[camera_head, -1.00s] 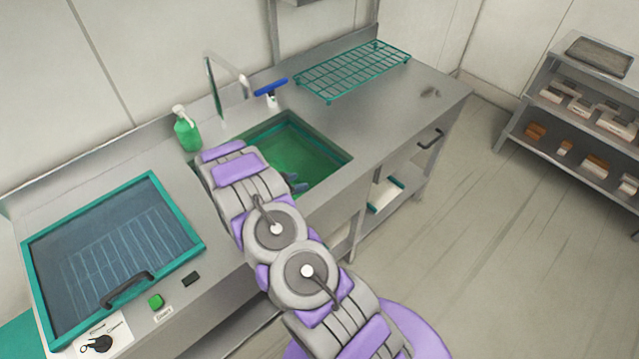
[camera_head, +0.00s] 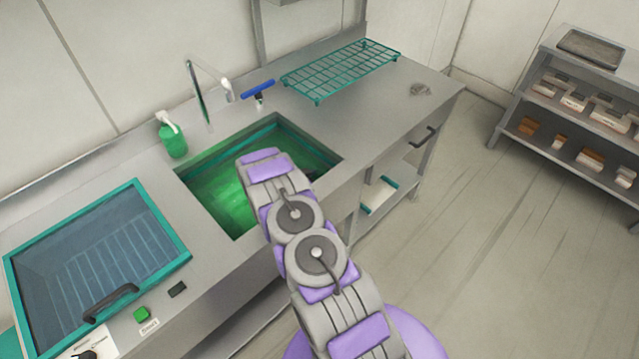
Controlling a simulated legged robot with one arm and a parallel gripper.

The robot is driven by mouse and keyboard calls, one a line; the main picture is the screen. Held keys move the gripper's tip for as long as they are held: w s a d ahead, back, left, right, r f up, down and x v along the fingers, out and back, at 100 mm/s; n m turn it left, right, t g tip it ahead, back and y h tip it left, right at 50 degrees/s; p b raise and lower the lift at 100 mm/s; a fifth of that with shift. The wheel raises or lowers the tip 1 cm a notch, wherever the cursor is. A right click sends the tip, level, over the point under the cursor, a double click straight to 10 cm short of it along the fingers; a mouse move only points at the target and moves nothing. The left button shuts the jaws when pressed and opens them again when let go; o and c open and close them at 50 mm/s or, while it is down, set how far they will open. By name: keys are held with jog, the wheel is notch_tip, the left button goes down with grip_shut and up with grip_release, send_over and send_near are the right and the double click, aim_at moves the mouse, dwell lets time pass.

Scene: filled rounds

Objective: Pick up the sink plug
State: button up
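The sink (camera_head: 229,196) is a rectangular basin with a green inside, set in the steel counter. My arm reaches over its front right edge and down toward the basin. My gripper is hidden behind the arm links, so its fingers do not show. I cannot make out the sink plug; it may be hidden in the basin behind my arm. A small grey item (camera_head: 420,90) lies on the counter at the right; it is too small to tell what it is.
A tap (camera_head: 205,95), a green soap bottle (camera_head: 172,138) and a blue-handled tool (camera_head: 258,90) stand behind the sink. A green wire rack (camera_head: 340,70) is on the counter's right part. A glass-lidded unit (camera_head: 95,265) is at left. Shelves (camera_head: 570,115) stand far right.

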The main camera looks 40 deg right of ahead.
aim_at(321, 176)
jog(key=x, duration=0.3)
jog(key=shift+w+d+f, duration=0.15)
jog(key=shift+d+f, duration=0.05)
jog(key=shift+f, duration=0.1)
jog(key=shift+v, duration=0.8)
jog(key=shift+c, duration=1.4)
jog(key=shift+d+f, duration=0.25)
jog(key=shift+d, duration=0.4)
jog(key=c, duration=0.5)
jog(key=shift+a, duration=0.15)
grip_shut()
jog(key=shift+a+r, duration=0.2)
jog(key=shift+a, duration=0.1)
